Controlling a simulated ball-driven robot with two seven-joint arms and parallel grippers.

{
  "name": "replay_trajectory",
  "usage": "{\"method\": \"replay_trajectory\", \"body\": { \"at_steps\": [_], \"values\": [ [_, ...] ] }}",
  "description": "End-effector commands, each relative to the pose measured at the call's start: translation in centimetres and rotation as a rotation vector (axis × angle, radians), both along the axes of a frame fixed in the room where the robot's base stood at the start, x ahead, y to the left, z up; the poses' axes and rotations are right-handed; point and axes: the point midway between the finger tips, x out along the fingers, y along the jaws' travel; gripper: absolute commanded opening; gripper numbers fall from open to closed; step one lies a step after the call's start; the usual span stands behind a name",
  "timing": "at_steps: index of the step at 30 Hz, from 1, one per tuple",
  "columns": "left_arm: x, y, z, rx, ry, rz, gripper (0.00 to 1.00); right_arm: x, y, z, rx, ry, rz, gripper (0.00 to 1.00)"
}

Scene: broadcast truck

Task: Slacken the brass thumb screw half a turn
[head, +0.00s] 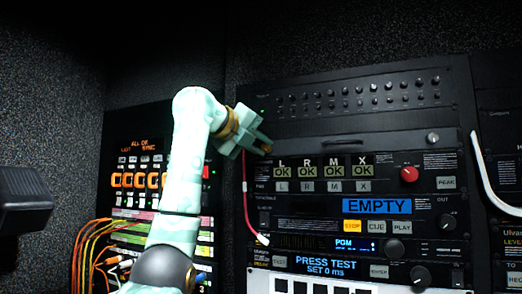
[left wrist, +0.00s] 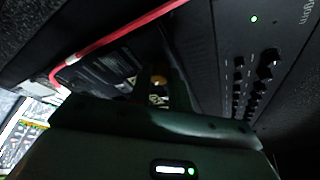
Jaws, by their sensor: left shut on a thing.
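The brass thumb screw (head: 267,149) is a small gold-coloured knob at the upper left of the rack panel, mostly hidden by my left gripper (head: 261,143). In the left wrist view a small gold-coloured spot of the screw (left wrist: 158,81) shows by the dark fingers. My left gripper reaches it from the left and is shut on it. How far the screw is turned cannot be told. My right gripper is in neither view.
A red cable (head: 245,190) hangs just below my left gripper, and it crosses the left wrist view (left wrist: 120,35). A row of small black knobs (head: 355,96) sits above. A red knob (head: 409,174) and a white cable (head: 486,170) are to the right.

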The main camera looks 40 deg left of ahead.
Motion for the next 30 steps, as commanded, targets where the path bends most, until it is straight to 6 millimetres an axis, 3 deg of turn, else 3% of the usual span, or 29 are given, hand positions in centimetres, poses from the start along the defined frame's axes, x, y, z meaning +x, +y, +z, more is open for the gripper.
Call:
{"method": "replay_trajectory", "body": {
  "at_steps": [30],
  "values": [
    [0.0,0.3,-1.4,-0.917,-0.289,0.003,0.00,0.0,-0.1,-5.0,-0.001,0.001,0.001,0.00]
  ]
}}
